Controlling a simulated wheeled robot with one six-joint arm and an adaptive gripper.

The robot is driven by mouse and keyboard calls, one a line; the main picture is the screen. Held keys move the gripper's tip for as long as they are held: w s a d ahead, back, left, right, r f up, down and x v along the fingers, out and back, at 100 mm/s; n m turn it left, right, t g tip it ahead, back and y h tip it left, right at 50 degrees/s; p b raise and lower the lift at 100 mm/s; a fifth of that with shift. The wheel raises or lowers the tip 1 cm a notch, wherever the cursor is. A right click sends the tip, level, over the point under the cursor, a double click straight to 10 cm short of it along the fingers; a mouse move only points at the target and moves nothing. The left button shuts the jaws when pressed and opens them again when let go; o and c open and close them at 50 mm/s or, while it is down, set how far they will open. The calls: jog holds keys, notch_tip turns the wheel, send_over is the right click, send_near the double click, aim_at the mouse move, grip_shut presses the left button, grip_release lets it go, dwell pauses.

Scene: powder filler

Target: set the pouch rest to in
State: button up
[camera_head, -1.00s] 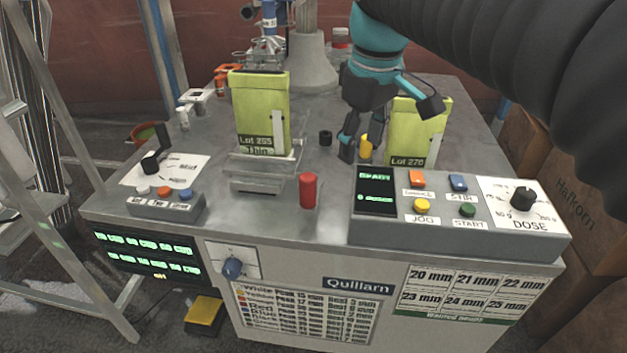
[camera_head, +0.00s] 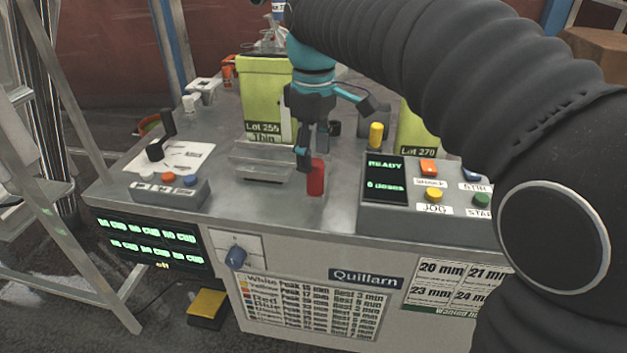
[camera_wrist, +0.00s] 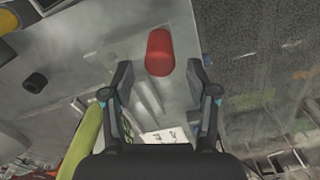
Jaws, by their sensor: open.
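The likely pouch rest is a grey metal ledge (camera_head: 262,162) on the machine top, in front of the yellow-green Lot 255 pouch (camera_head: 266,100). No label on it can be read. A red upright cylinder (camera_head: 316,180) stands to the right of the ledge. My gripper (camera_head: 311,150) is open and points down just above and behind the red cylinder. In the wrist view the red cylinder (camera_wrist: 160,52) lies between and slightly beyond the spread fingertips (camera_wrist: 160,72), with no contact to be seen. The ledge is partly visible between the fingers there.
A control box (camera_head: 425,205) with buttons stands to the right, partly hidden by my arm. A yellow cylinder (camera_head: 376,136) and the Lot 270 pouch (camera_head: 417,133) stand behind it. A small button box (camera_head: 168,192) and a black lever (camera_head: 168,122) are at left.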

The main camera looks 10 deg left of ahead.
aim_at(314, 177)
notch_tip(314, 177, down, 6)
jog(key=shift+r+b, duration=0.1)
jog(key=shift+b, duration=0.35)
grip_shut()
